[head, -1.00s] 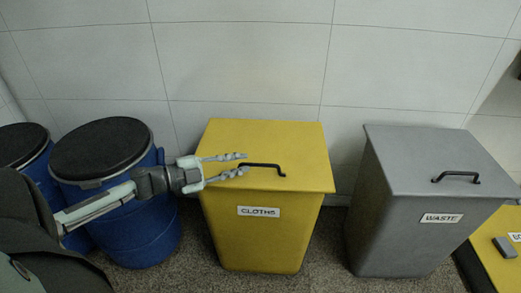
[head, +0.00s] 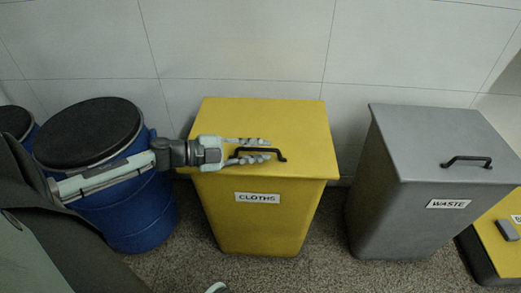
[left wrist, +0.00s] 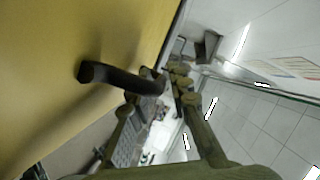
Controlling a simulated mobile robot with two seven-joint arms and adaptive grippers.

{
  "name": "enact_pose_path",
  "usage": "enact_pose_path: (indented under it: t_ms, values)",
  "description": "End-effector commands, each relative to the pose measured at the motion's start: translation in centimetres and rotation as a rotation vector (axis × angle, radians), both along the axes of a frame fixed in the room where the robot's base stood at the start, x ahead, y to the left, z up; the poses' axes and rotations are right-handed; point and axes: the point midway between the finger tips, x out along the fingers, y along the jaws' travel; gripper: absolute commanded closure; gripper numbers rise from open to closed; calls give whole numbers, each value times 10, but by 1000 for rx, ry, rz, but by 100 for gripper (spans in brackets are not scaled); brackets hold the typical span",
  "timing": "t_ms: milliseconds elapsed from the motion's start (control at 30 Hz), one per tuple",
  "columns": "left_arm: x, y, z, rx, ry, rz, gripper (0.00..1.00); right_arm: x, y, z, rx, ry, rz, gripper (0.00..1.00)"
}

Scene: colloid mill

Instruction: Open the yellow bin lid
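The yellow bin (head: 258,215), labelled CLOTHS, stands in the middle of the head view. Its flat yellow lid (head: 300,125) is down. A black bar handle (head: 281,157) sits near the lid's front edge; it also shows in the left wrist view (left wrist: 115,78). My left gripper (head: 268,150) reaches in from the left over the lid. Its two fingers are apart, with the handle's left part in line with the gap between them. In the left wrist view, the open fingers (left wrist: 155,100) are close to the handle; I cannot tell whether they touch it.
A blue drum (head: 140,215) with a black top stands left of the bin, under my left arm. A grey WASTE bin (head: 400,215) stands to the right, with a floor gap between. Another yellow bin (head: 495,235) is at far right. A tiled wall (head: 240,45) is behind.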

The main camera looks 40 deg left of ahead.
Motion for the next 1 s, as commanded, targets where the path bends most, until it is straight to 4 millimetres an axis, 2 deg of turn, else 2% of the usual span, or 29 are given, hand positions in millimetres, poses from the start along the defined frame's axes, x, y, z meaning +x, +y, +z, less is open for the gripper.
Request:
enact_pose_path:
  t_ms: [333,500,1000]
  values:
    - [4,-4,-1,0,0,0,81,-1,0,1,-1,0,0,60]
    - [4,-4,-1,0,0,0,100,-1,0,1,-1,0,1,60]
    - [4,-2,0,-1,3,-1,100,0,0,2,-1,-1,1,60]
